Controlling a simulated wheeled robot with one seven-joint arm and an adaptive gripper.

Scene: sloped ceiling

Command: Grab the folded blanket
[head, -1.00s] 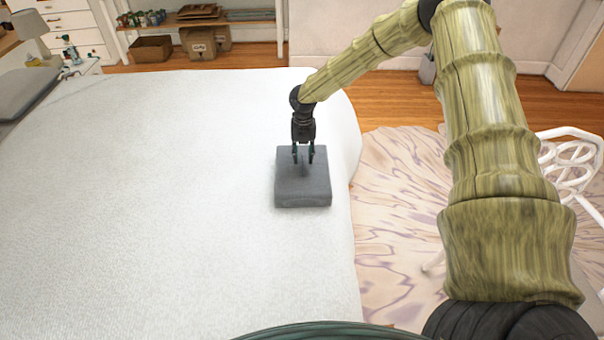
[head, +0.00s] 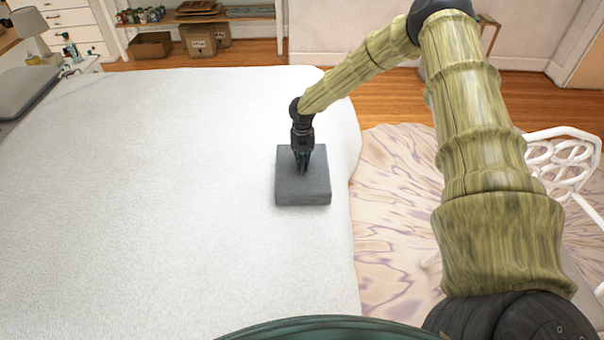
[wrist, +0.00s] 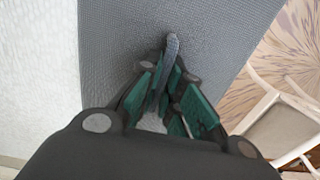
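The folded blanket (head: 302,193) is a dark grey, flat rectangular block lying near the right edge of the white bed. In the wrist view the blanket (wrist: 215,35) fills the upper middle as a grey woven surface. My gripper (head: 303,168) points down onto the middle of its top. In the wrist view the green-padded fingers of my gripper (wrist: 168,80) are drawn close together around a thin upright grey ridge, which looks like part of the blanket. The fingertips partly hide where the ridge meets the blanket.
The white bed (head: 150,200) is clear to the left of the blanket. A patterned rug (head: 390,220) lies on the wooden floor to the right, with a white chair (head: 570,165) beyond my arm. Shelves with cardboard boxes (head: 198,40) stand at the back.

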